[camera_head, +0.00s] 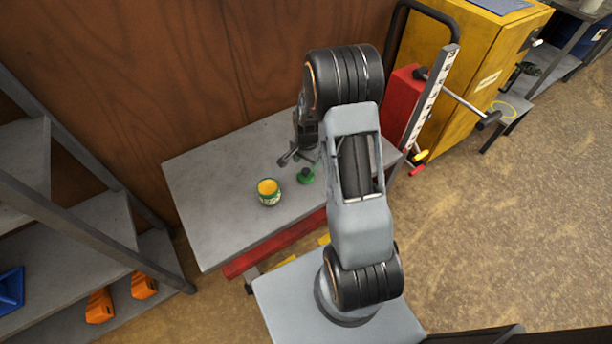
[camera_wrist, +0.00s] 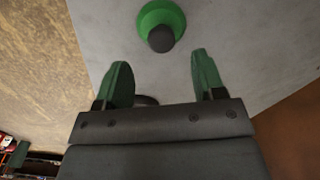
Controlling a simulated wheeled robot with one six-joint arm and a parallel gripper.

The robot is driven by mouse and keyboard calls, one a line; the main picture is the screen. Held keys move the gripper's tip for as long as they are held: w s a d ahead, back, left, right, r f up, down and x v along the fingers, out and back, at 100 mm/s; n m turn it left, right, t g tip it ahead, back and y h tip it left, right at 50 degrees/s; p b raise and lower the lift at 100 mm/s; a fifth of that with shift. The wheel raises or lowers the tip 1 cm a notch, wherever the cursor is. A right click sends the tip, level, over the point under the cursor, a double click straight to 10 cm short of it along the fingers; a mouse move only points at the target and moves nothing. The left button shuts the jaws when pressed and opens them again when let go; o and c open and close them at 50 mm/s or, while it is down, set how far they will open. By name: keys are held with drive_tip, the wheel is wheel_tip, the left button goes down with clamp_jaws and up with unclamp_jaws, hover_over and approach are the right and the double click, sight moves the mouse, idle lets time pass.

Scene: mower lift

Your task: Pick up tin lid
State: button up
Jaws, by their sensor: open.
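The tin lid (camera_head: 306,176) is a small green round piece with a dark knob, lying on the grey table to the right of an open tin (camera_head: 269,192). In the wrist view the green lid (camera_wrist: 150,15) is at the top centre, with its dark knob toward me. My gripper (camera_wrist: 161,62) is open, its two green-padded fingers apart with nothing held between them. The lid lies beyond the fingertips, roughly in line with the gap. In the head view my gripper (camera_head: 291,157) is just above and left of the lid, partly hidden by my arm.
The grey lift table (camera_head: 215,185) is otherwise mostly bare. The tin has a green label and yellow inside. A wooden wall (camera_head: 130,70) stands behind the table, grey shelving (camera_head: 90,240) to the left, a yellow cabinet (camera_head: 480,70) at upper right.

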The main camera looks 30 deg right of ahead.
sight(306, 170)
drive_tip(key=shift+a+f, duration=0.15)
drive_tip(key=shift+f, duration=2.7)
drive_tip(key=shift+c, duration=0.3)
drive_tip(key=c, duration=1)
drive_tip(key=shift+o, duration=0.2)
drive_tip(key=shift+r, duration=0.15)
